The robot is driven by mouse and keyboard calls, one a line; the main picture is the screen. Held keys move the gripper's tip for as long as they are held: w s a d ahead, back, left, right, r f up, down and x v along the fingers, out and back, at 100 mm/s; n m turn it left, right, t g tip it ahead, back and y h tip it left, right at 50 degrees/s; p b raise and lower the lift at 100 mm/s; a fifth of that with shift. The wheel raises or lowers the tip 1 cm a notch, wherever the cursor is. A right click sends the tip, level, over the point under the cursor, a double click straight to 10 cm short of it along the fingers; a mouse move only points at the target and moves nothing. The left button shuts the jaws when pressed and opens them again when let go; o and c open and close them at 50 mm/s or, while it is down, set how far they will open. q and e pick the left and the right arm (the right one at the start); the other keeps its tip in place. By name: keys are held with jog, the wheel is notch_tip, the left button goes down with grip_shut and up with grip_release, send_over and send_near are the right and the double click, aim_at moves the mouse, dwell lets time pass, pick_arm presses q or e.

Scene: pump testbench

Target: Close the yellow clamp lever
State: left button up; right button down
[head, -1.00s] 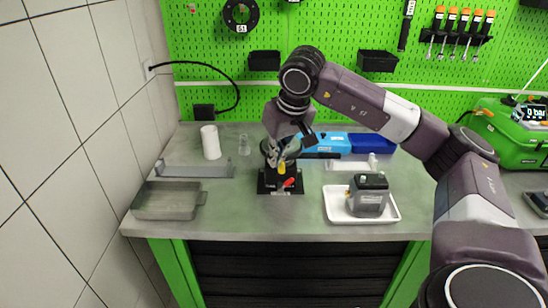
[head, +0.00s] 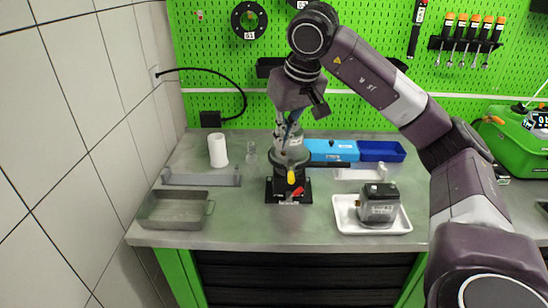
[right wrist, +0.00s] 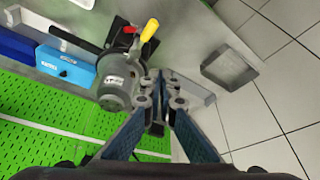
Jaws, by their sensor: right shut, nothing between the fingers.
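The yellow clamp lever (head: 291,178) is on the front of the grey pump (head: 290,160), which stands on a black fixture (head: 275,190) on the bench. In the right wrist view the yellow lever (right wrist: 150,30) sticks out from the clamp, beside a red handle (right wrist: 128,29). The red handle (head: 297,192) is just below the lever in the head view. My right gripper (head: 286,138) is shut and empty, over the top of the pump and apart from the lever. In the right wrist view its fingers (right wrist: 158,80) show beside the pump body. My left gripper is not in view.
A blue bin (head: 335,150) is behind the fixture. A white tray (head: 375,228) with a grey device (head: 379,203) is to the right. A metal tray (head: 172,224), a grey bracket (head: 200,179) and a white cylinder (head: 218,150) are to the left. The bench front is clear.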

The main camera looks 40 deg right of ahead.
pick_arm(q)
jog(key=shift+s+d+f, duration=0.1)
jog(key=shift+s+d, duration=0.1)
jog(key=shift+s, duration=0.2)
pick_arm(e)
jog(key=shift+s+d+r, duration=0.1)
jog(key=shift+d+r, duration=0.05)
jog(key=shift+r, duration=0.4)
jog(key=shift+s+d+r, duration=0.1)
jog(key=shift+d+r, duration=0.05)
jog(key=shift+r, duration=0.4)
jog(key=shift+w, duration=0.1)
